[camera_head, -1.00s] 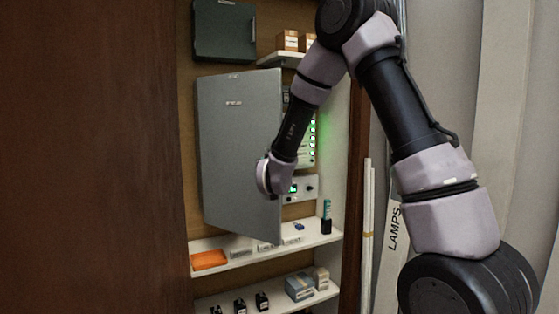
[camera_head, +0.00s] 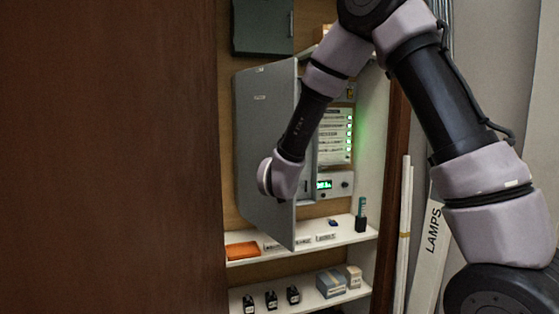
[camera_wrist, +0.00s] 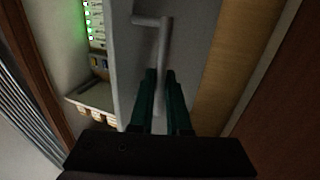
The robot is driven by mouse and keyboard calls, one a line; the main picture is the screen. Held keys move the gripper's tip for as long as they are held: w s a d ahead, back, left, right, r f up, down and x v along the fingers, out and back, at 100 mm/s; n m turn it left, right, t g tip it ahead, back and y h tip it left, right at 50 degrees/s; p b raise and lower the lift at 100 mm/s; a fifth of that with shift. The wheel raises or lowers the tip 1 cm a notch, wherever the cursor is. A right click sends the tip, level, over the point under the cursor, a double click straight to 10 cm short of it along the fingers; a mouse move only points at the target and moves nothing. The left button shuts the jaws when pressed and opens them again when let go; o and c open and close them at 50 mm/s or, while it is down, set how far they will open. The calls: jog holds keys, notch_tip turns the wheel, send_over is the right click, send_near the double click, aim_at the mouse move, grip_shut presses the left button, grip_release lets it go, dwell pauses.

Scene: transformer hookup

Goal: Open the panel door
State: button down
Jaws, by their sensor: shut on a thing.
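The grey panel door (camera_head: 265,120) stands partly open, swung outward, with its free edge to the right. In the wrist view the door (camera_wrist: 190,50) fills the middle, and its grey bar handle (camera_wrist: 162,45) runs between my fingers. My gripper (camera_wrist: 161,76) has dark green fingers shut on this handle. In the head view my wrist is in front of the door's lower right part, and the fingers are hidden. Right of the door, the panel interior (camera_head: 334,137) shows a column of green lights and a small green display (camera_head: 324,185).
A shelf (camera_head: 345,238) below holds an orange tray (camera_head: 242,250), small labelled parts and a dark green-topped item (camera_head: 361,215). A lower shelf holds boxes (camera_head: 331,283). A dark green box (camera_head: 262,27) hangs above. A brown wall (camera_head: 110,150) stands close on the left; a LAMPS carton (camera_head: 432,235) leans right.

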jog(key=c, duration=0.9)
grip_release()
jog(key=shift+a, duration=0.1)
jog(key=s, duration=1)
jog(key=shift+s, duration=0.35)
